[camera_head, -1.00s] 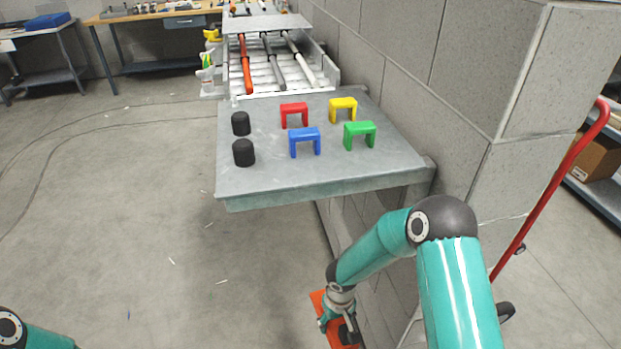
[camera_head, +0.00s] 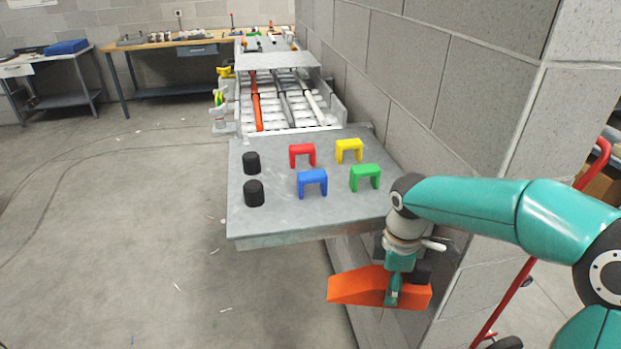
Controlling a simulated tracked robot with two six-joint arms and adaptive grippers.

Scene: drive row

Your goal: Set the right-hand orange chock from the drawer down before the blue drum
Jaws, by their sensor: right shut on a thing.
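My right gripper (camera_head: 393,290) is shut on an orange chock (camera_head: 355,287), a wedge that tapers toward the left. It holds the chock in the air in front of the grey table's near edge, at the lower right. The gripper's fingers hide the middle of the chock. My left gripper is out of view.
The grey table (camera_head: 275,225) carries two black cylinders (camera_head: 253,193) and red (camera_head: 302,154), yellow (camera_head: 349,150), blue (camera_head: 312,182) and green (camera_head: 365,177) arches. A block wall (camera_head: 470,110) stands close on the right, with a red hand-truck frame (camera_head: 507,303) beyond. Open floor (camera_head: 120,240) lies left.

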